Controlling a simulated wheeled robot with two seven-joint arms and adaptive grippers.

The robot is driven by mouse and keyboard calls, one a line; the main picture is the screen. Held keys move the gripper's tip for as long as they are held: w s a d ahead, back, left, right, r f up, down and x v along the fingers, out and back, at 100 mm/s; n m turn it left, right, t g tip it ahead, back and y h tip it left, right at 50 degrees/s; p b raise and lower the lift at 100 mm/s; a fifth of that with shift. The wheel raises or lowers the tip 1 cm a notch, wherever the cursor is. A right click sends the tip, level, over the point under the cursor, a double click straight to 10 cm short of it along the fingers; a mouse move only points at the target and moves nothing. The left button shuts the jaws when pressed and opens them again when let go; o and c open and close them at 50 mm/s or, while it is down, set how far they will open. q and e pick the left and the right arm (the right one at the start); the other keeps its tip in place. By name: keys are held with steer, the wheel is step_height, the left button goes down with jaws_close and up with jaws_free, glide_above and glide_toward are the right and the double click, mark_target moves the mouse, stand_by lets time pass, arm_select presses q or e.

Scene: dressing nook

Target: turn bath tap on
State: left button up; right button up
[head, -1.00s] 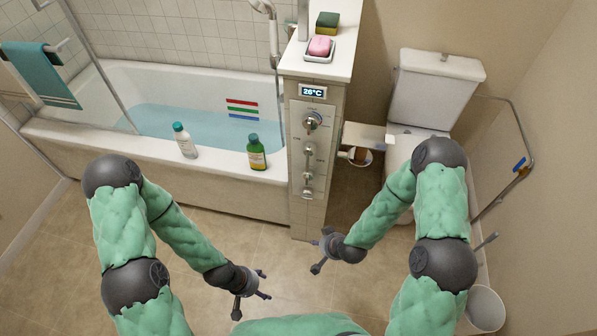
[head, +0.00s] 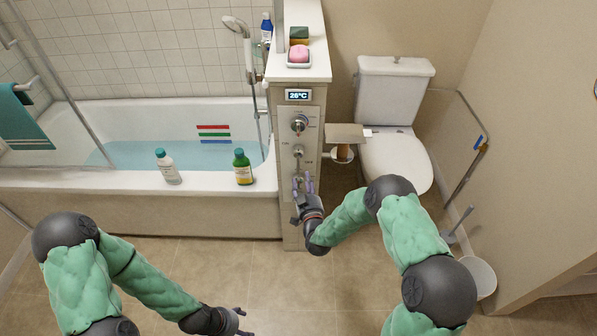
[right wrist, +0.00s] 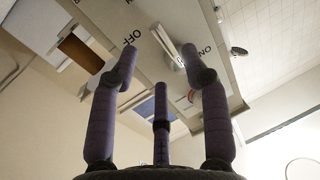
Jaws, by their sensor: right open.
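My right gripper (head: 303,185) is open in front of the lower panel and partly hides a lower control. In the right wrist view a pale lever handle (right wrist: 168,42) between OFF and ON marks shows between the spread fingertips (right wrist: 160,57). Contact cannot be told. My left gripper (head: 240,321) is open and empty, low over the floor.
A toilet (head: 395,150) and paper holder (head: 343,152) are right of the pillar. Pink soap (head: 299,53) lies on top. The floor in front is clear.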

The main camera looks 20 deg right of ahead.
mark_target(299, 169)
steer(key=w, duration=0.2)
steer(key=w+b, duration=0.1)
steer(key=w, duration=0.1)
steer(key=w+b, duration=0.1)
steer(key=w, duration=0.2)
steer(key=shift+w+d, duration=0.1)
steer(key=shift+d, duration=0.15)
jaws_close()
